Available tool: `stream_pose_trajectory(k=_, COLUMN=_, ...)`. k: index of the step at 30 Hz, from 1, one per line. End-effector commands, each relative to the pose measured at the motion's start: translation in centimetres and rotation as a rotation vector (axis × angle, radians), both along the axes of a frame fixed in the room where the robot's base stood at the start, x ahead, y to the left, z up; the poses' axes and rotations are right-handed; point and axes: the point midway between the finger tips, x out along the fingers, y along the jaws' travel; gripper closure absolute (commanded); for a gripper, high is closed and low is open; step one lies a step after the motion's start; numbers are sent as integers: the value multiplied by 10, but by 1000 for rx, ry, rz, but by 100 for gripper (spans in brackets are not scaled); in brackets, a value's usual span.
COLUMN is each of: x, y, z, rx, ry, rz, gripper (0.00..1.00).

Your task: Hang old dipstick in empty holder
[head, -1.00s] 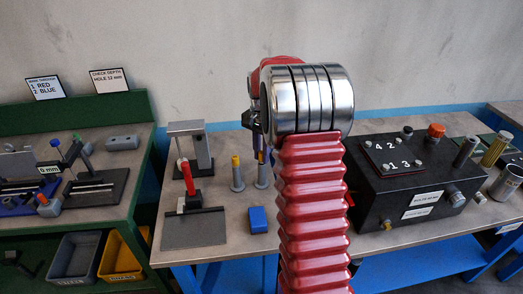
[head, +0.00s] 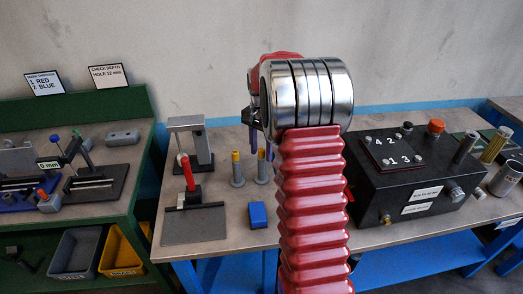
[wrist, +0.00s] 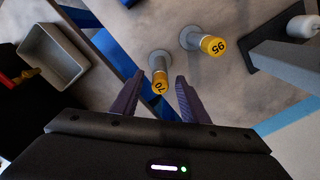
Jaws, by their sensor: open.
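In the wrist view, two grey posts with yellow caps stand on the bench. The cap marked 70 (wrist: 159,87) shows between the tips of my open gripper (wrist: 157,88), with a finger on each side. I cannot tell whether the fingers touch it. The cap marked 95 (wrist: 213,46) is to its right, clear of the fingers. In the head view, the 95 post (head: 237,172) and 70 post (head: 262,174) stand side by side, with my gripper (head: 261,147) over the right one. I cannot tell which thing is the old dipstick or the empty holder.
A grey press stand with a red part (head: 190,176) is left of the posts. A blue block (head: 257,215) lies in front. A black box (head: 408,180) with numbered lid is right, beside several cylinders. Bins (head: 75,252) are at left.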

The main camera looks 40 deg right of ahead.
Motion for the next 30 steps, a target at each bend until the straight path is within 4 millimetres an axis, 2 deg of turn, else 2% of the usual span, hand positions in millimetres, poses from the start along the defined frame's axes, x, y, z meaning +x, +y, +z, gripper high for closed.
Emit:
stream_pose_trajectory(k=8, x=0, y=0, z=14, rx=-1, ry=-1, rz=0, gripper=59)
stream_pose_trajectory(k=24, x=1, y=0, z=103, rx=-1, ry=-3, rz=0, gripper=59)
stream_pose_trajectory(k=30, x=1, y=0, z=129, rx=-1, ry=-1, rz=0, gripper=59)
